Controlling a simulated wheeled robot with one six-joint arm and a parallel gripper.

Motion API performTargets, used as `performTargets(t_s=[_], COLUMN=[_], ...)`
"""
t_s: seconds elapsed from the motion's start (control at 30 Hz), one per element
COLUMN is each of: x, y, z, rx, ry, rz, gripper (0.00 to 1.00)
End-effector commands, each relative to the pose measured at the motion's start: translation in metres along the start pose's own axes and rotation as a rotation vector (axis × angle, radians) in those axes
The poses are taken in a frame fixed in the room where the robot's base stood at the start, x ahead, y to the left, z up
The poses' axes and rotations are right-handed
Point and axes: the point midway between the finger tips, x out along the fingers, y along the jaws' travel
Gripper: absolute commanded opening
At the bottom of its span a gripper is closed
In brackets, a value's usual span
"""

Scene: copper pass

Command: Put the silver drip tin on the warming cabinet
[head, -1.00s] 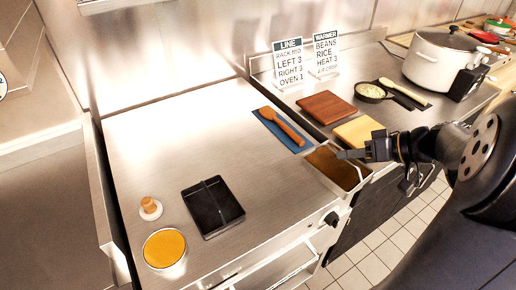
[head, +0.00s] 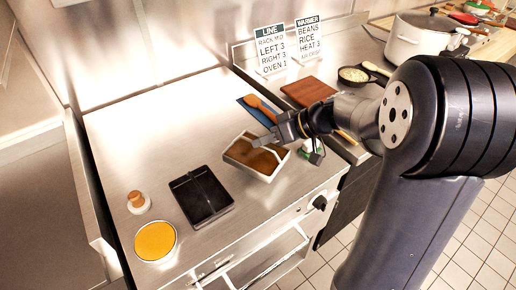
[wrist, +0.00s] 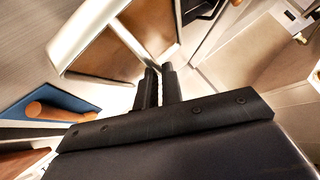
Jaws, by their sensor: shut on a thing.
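The silver drip tin (head: 246,170) is rectangular, with a pale metal rim and a brown inside. In the head view it is over the right part of a steel-topped cabinet with a knob, which I take for the warming cabinet (head: 130,120). My gripper (head: 272,140) is shut on the tin's rim at its far right side. The tin looks slightly tilted; I cannot tell whether its base touches the top. In the wrist view the two dark fingers (wrist: 158,85) pinch the wall of the tin (wrist: 75,35), whose brown inside shows beyond them.
A black tray (head: 202,196), an orange-filled round container (head: 155,241) and a wood-topped white pot (head: 138,202) stand left of the tin. Bare steel lies between tin and black tray.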

Motion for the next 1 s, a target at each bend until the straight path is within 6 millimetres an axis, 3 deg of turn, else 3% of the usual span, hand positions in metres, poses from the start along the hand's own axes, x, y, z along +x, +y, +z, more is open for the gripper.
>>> performTargets(t_s=[0.3,0.73,0.77,1.0], x=[0.021,0.024,0.024,0.023], y=[0.017,0.019,0.019,0.019], z=[0.025,0.029,0.028,0.028], rx=[0.003,0.000,0.000,0.001], ry=[0.001,0.002,0.001,0.000], rz=[0.000,0.000,0.000,0.000], gripper=[0.00,0.00,0.10,0.29])
